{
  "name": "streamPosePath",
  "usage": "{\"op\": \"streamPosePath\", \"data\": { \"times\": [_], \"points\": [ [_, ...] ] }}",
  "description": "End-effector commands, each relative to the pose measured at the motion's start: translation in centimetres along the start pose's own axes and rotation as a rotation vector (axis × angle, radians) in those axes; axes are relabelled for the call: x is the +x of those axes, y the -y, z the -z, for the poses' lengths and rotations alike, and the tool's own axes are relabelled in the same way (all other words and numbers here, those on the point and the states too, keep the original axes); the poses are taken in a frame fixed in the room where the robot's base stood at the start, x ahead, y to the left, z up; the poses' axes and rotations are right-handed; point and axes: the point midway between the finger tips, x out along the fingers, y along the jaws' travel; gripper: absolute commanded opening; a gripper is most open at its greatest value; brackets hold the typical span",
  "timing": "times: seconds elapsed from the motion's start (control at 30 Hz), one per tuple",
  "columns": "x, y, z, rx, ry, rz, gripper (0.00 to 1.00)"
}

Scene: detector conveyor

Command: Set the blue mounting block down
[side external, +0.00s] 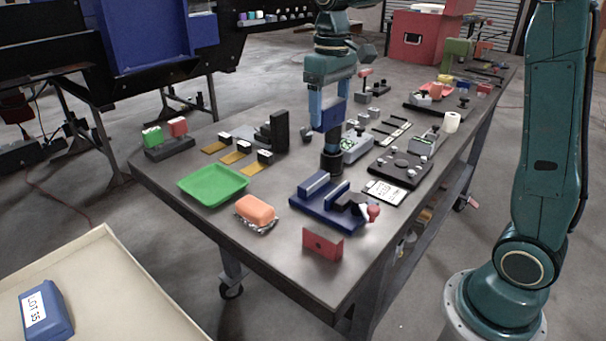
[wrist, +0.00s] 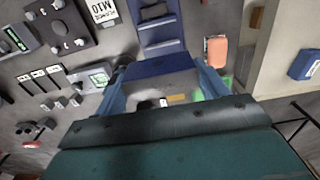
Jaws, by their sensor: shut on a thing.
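My gripper (side external: 328,118) has light blue fingers and is shut on the blue mounting block (side external: 326,121). It holds the block above the middle of the dark workbench (side external: 285,247), over a dark round post (side external: 332,160). In the wrist view the block (wrist: 158,66) spans the gap between the two fingers. Its underside is hidden, and the side view does not clearly show the gap beneath it.
A blue vise (side external: 325,205) stands in front of the post. A red block (side external: 322,244), an orange piece (side external: 255,210) and a green tray (side external: 213,185) are near the front. A grey device (side external: 356,147) and dark fixture plate (side external: 399,165) stand right. Bare bench lies front centre.

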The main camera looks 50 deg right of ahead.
Motion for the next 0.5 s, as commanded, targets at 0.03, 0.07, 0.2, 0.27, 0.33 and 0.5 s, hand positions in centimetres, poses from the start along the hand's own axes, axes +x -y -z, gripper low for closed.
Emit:
{"op": "streamPosePath", "data": {
  "times": [0.03,0.07,0.2,0.27,0.33,0.5],
  "points": [
    [0.9,0.0,-0.1,-0.001,0.004,0.0,0.36],
    [1.4,0.0,-0.1,-0.001,0.004,0.0,0.36],
    [4.1,0.0,-0.1,-0.001,0.005,0.001,0.36],
    [5.2,0.0,-0.1,-0.001,0.004,0.0,0.36],
    [6.6,0.0,-0.1,-0.002,0.004,0.0,0.36],
    [9.8,0.0,-0.1,-0.002,0.004,0.0,0.36]
  ]
}}
